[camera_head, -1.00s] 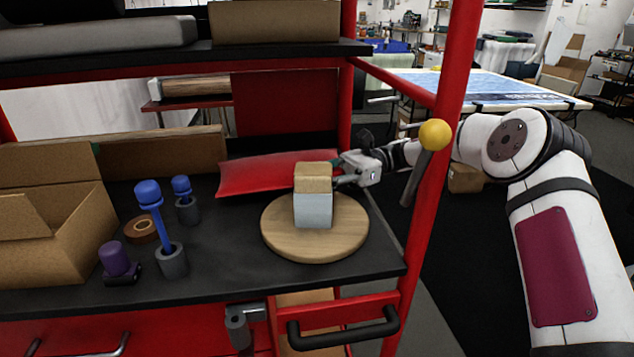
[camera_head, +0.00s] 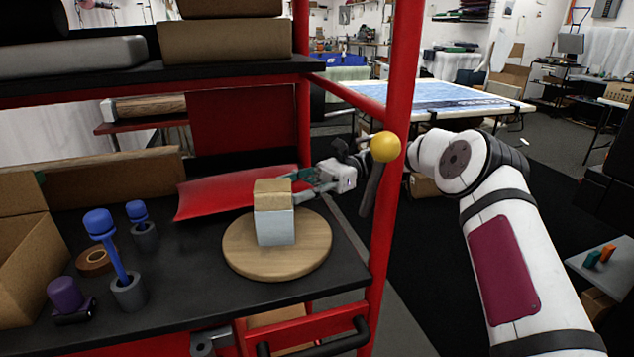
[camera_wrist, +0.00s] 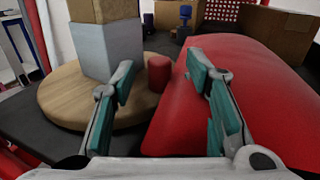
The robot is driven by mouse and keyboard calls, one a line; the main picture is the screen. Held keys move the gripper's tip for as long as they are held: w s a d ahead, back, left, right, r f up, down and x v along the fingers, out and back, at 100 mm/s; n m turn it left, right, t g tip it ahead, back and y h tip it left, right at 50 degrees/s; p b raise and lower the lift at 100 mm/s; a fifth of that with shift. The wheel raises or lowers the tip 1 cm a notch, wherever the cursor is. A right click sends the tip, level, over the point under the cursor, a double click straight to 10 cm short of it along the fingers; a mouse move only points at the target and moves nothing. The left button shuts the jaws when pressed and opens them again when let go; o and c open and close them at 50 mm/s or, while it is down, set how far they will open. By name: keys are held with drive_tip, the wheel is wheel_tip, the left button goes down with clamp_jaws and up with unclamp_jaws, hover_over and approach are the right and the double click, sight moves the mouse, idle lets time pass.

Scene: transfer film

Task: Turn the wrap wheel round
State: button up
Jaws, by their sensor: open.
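The wrap wheel (camera_head: 310,255) is a round wooden disc lying flat near the right end of the black bench top. A block with a grey lower part (camera_head: 275,226) and a tan upper part stands upright on it. In the wrist view the wheel (camera_wrist: 62,100) is at the left, with a short red peg (camera_wrist: 159,74) at its right edge. My gripper (camera_head: 305,183) is behind and right of the block in the head view. In the wrist view its teal-padded fingers (camera_wrist: 166,88) are spread, with the peg between and beyond them. I see no contact with the peg.
A red sloped sheet (camera_head: 235,193) lies behind the wheel and beside my gripper. A red post with a yellow ball (camera_head: 385,146) stands right of the bench. Blue-topped tools (camera_head: 113,250), a tape roll (camera_head: 96,261) and a cardboard box (camera_head: 22,255) occupy the left.

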drive_tip(key=v, duration=0.7)
drive_tip(key=shift+w+d, duration=0.2)
drive_tip(key=shift+d, duration=0.05)
drive_tip(key=c, duration=0.6)
drive_tip(key=shift+s+a+r+p, duration=0.1)
drive_tip(key=shift+s+r+p, duration=0.2)
drive_tip(key=shift+p, duration=0.15)
clamp_jaws()
drive_tip(key=s+m+t+y+p, duration=0.1)
drive_tip(key=s+t+y+p, duration=0.1)
drive_tip(key=p, duration=0.1)
drive_tip(key=s+r+m+t+y+p, duration=0.1)
drive_tip(key=shift+s+d+r+m+p, duration=0.1)
drive_tip(key=shift+s+d+m+p, duration=0.2)
drive_tip(key=shift+s+d+p, duration=0.1)
drive_tip(key=s+d+f+m+t+p, duration=0.2)
drive_tip(key=s+d+m+t+p, duration=0.35)
drive_tip(key=d+t, duration=0.35)
drive_tip(key=shift+m+t, duration=0.45)
drive_tip(key=shift+t, duration=0.25)
drive_tip(key=w+a, duration=0.1)
drive_tip(key=a, duration=0.4)
drive_tip(key=w+a, duration=0.1)
drive_tip(key=a, duration=0.4)
drive_tip(key=w+a, duration=0.1)
drive_tip(key=a, duration=0.4)
drive_tip(key=shift+f, duration=0.2)
